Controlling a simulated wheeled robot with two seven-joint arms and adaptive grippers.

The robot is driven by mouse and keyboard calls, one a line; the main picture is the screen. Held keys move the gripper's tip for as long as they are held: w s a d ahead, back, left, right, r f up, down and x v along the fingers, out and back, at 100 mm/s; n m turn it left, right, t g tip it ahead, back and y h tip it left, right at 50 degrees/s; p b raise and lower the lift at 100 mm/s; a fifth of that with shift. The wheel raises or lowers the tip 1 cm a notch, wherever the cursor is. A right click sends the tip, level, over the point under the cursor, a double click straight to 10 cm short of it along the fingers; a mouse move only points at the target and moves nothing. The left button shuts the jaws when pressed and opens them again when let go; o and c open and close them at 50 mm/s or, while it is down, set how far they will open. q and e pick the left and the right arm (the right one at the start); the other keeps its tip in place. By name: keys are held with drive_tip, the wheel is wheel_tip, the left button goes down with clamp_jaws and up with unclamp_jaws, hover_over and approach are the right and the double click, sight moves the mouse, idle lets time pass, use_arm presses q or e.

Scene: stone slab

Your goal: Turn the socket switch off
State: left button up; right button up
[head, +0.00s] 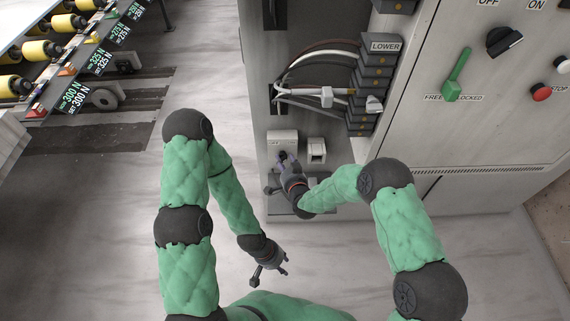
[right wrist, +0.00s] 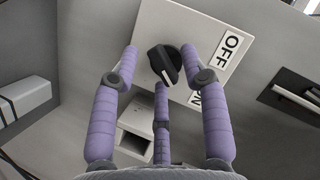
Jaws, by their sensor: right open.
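The socket switch is a pale box (head: 283,137) low in the cabinet, and it also fills the middle of the right wrist view (right wrist: 205,30). Its black rotary knob (right wrist: 164,64) has a white mark on its lower end. An OFF label (right wrist: 231,46) is beside it, and an ON label (right wrist: 196,98) is partly hidden by a finger. My right gripper (head: 284,158) is at the box front, its purple fingers open around the knob, with contact unclear. My left gripper (head: 271,268) is open and empty above the floor, away from the cabinet.
A pale socket box (head: 316,151) with an opening stands right of the switch. Cables (head: 312,95) and a stack of dark terminal blocks (head: 372,85) are above. A green handle (head: 456,76) and a black switch (head: 504,41) are on the cabinet's right panel. Open floor lies left.

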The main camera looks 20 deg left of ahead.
drive_tip(key=shift+w+a+f, duration=0.1)
drive_tip(key=shift+w+a, duration=0.05)
drive_tip(key=c, duration=0.8)
